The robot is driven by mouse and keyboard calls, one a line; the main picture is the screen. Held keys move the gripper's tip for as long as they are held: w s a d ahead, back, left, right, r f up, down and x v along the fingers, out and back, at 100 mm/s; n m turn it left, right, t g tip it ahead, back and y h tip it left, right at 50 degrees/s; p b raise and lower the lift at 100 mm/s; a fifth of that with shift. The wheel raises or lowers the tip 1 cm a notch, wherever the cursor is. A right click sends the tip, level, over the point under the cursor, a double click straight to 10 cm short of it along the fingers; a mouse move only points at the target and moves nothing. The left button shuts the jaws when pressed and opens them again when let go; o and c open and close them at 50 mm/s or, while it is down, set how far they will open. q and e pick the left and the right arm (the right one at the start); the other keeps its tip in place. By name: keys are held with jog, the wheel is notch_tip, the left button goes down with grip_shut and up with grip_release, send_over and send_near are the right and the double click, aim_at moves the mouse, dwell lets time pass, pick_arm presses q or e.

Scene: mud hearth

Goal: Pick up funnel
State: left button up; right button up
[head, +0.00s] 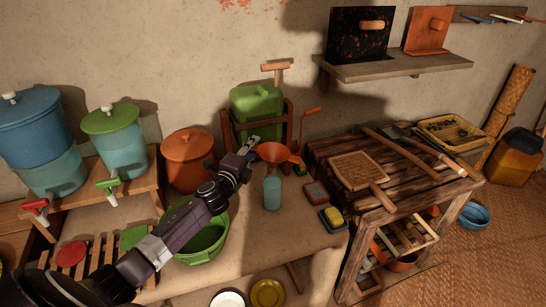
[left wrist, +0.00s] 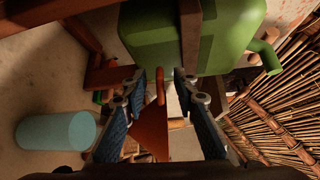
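The orange funnel (head: 272,152) shows in the head view just above a light blue cup (head: 272,192); I cannot tell what it rests on. My left gripper (head: 252,148) is beside it, with its fingertips close to the funnel's left side. In the left wrist view the funnel (left wrist: 150,130) shows between the two fingers of my left gripper (left wrist: 170,85), which are apart with visible gaps. The cup (left wrist: 55,131) lies off to the left in that view. My right gripper is not in view.
A green jerrycan (head: 256,105) in a wooden frame stands behind the funnel. A green basin (head: 205,243) is below my left arm, and an orange lidded pot (head: 187,155) is to the left. A slatted wooden table (head: 345,150) with tools is at the right.

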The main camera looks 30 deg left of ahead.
pick_arm(q)
grip_shut()
jog(key=shift+r, duration=0.15)
